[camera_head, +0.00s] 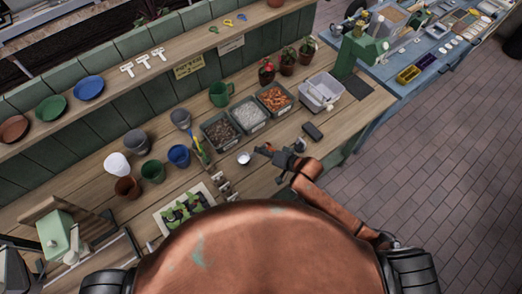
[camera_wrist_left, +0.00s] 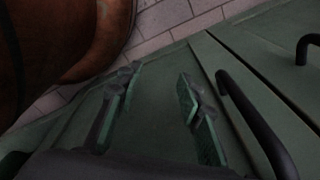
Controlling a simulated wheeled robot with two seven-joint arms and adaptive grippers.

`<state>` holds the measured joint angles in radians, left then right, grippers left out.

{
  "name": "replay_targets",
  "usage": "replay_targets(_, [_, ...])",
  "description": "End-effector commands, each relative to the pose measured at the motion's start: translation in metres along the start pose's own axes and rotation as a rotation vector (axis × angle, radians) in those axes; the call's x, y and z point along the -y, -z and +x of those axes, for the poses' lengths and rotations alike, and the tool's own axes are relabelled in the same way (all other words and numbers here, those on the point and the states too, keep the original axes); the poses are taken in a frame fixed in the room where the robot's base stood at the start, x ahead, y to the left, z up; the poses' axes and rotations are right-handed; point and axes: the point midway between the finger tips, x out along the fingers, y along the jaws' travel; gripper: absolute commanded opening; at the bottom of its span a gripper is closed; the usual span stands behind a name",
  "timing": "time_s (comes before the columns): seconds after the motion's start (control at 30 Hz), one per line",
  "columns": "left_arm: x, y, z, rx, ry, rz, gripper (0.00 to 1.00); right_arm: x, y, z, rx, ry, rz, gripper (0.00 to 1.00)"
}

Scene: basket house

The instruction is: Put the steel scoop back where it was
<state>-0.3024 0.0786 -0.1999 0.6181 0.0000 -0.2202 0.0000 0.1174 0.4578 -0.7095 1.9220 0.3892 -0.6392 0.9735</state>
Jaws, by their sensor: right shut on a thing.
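The steel scoop (camera_head: 245,158) shows as a small bright bowl above the bench, in front of the bins. My left gripper (camera_wrist_left: 158,78) shows in the left wrist view. Its fingers are apart with nothing between them, in front of green cabinet doors. It is not visible in the head view. Where the scoop was before cannot be told from these frames.
Bins of dark material (camera_head: 218,132), pale gravel (camera_head: 249,116) and orange chips (camera_head: 274,99) stand behind the scoop. A grey tub (camera_head: 320,91) and a dark block (camera_head: 313,131) are to the right. Several pots and a seedling tray (camera_head: 184,210) are left. Bare bench (camera_head: 345,118) shows at right.

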Motion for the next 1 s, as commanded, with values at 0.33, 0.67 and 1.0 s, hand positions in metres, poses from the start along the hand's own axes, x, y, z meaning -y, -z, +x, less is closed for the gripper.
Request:
replay_targets(0.33, [0.000,0.001,0.000,-0.001,0.000,0.001,0.34,-0.001,-0.001,0.001,0.000,0.000,0.000,0.21])
replay_targets(0.67, [0.001,0.004,0.000,-0.005,0.001,0.001,0.34,-0.001,0.000,0.001,0.000,0.000,0.000,0.26])
replay_targets(1.0, [0.002,0.004,0.000,-0.006,0.002,0.002,0.34,-0.001,0.000,-0.045,-0.001,-0.002,-0.001,0.26])
